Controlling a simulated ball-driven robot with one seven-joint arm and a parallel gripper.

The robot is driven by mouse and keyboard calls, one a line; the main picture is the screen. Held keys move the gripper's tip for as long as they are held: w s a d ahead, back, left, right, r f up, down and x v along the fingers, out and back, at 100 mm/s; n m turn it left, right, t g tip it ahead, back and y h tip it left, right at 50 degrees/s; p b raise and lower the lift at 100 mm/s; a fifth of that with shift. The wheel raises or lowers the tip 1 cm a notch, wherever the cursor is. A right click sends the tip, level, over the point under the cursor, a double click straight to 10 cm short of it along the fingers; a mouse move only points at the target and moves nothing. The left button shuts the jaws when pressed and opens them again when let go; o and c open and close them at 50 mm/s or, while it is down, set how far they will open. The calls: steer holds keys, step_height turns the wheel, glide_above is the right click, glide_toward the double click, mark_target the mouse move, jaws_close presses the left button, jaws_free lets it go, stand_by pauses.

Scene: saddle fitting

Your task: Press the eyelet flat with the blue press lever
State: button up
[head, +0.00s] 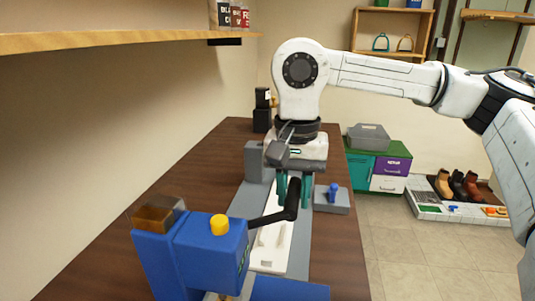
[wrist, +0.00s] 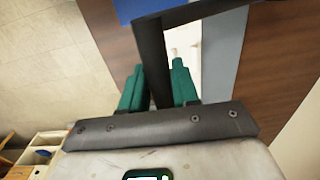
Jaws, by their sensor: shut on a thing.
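A pale flat piece (head: 271,247) lies beside the press. I cannot make out the eyelet.
A grey block with a blue knob (head: 333,195) sits right of my gripper on the brown bench (head: 210,180). A wooden shelf (head: 120,40) overhangs the left side. A display of boots (head: 460,190) stands on the floor at right.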

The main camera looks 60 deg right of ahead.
steer(key=shift+w+a+r+p, duration=0.2)
steer(key=shift+w+r+p, duration=0.1)
steer(key=shift+w+r, duration=0.25)
steer(key=shift+w+a+r+p, duration=0.2)
steer(key=shift+w+r+p, duration=0.15)
steer(key=shift+r, duration=0.4)
steer(key=shift+o, duration=1.4)
steer(key=shift+w+a+r+p, duration=0.2)
steer(key=shift+w+a+r, duration=0.05)
steer(key=shift+w+r, duration=0.2)
steer(key=shift+w+a+r+p, duration=0.2)
steer(key=shift+w+r, duration=0.1)
steer(key=shift+w, duration=0.25)
steer(key=shift+c, duration=0.9)
steer(key=shift+w+a+r, duration=0.15)
steer(key=shift+w+r, duration=0.2)
steer(key=shift+r, duration=0.05)
steer(key=shift+c, duration=0.5)
steer(key=o, duration=0.3)
steer(key=shift+w+r+p, duration=0.4)
steer(key=shift+r+p, duration=0.05)
steer(key=shift+p, duration=0.05)
steer(key=o, duration=0.4)
